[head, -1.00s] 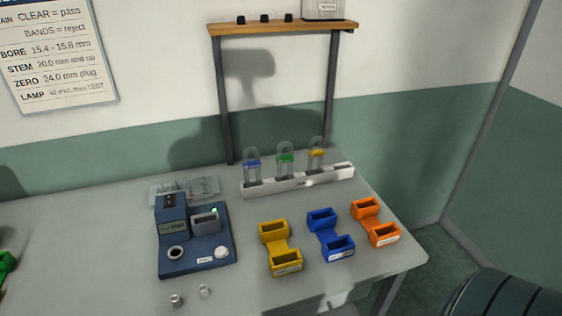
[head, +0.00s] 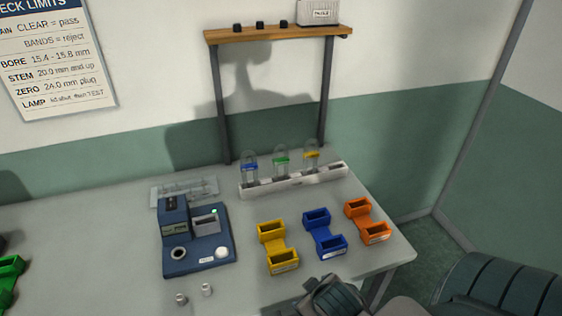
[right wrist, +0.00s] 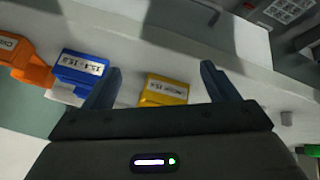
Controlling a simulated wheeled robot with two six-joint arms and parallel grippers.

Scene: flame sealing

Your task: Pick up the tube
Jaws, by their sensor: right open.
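Three clear domed tubes stand upright in a long white rack (head: 320,179) at the back of the table. They are a blue-banded tube (head: 250,167), a green-banded tube (head: 281,160) and a yellow-banded tube (head: 312,156). My right arm enters the head view at the bottom right, in front of the table edge, well short of the rack. My right gripper (right wrist: 158,78) shows in the right wrist view with its fingers apart and nothing between them. My left gripper is not in view.
Yellow (head: 278,247), blue (head: 325,234) and orange (head: 367,222) holders stand in front of the rack. A blue tester (head: 198,250) is left of them, with two small metal plugs before it. A shelf (head: 278,33) stands behind the rack. The left tabletop is mostly clear.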

